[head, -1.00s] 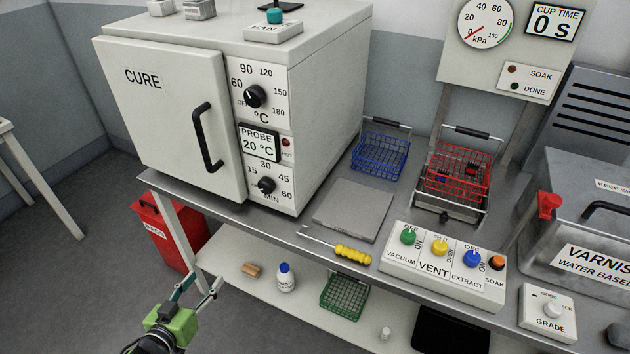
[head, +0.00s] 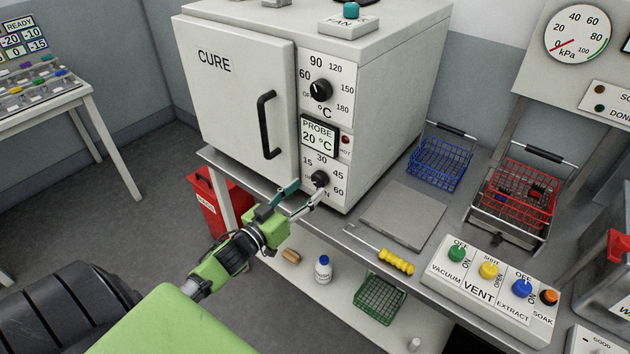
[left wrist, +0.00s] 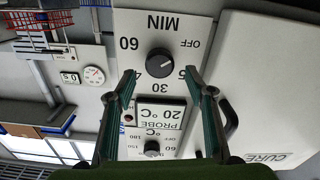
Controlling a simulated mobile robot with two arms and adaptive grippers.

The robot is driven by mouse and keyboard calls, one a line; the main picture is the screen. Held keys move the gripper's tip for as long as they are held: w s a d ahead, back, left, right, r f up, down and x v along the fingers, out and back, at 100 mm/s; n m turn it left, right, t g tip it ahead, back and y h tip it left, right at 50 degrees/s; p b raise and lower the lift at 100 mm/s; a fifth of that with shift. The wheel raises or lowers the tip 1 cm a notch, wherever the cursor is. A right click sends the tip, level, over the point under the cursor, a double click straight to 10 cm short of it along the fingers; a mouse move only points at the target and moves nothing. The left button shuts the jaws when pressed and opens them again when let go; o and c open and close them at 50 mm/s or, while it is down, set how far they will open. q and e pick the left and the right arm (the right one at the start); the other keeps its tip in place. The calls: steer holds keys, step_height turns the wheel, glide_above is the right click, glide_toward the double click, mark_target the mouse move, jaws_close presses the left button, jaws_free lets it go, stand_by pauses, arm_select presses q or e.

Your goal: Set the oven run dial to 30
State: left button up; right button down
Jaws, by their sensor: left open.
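The run dial is a black round knob (head: 320,178) on the lower front panel of the white CURE oven (head: 240,105). Its scale reads 15, 30, 45, 60, with MIN below. Which mark the knob points at is too small to tell. My left gripper (head: 309,190) is open in front of the dial, its fingers partly covering the lower scale. The left wrist view shows the dial (left wrist: 160,62) upside down, between and just beyond the open fingertips (left wrist: 159,74), apparently not gripped. My right gripper is not in view.
The temperature dial (head: 320,90) and the PROBE display (head: 319,135), reading 20 °C, sit above the run dial. The black door handle (head: 267,125) sticks out left of the panel. Baskets, a grey plate (head: 406,215) and a switch box (head: 490,290) occupy the bench to the right.

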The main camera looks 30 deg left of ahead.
mark_target(316, 182)
arm_select(q)
steer(key=shift+w+d, duration=0.2)
steer(key=shift+w, duration=2)
steer(key=c, duration=1.1)
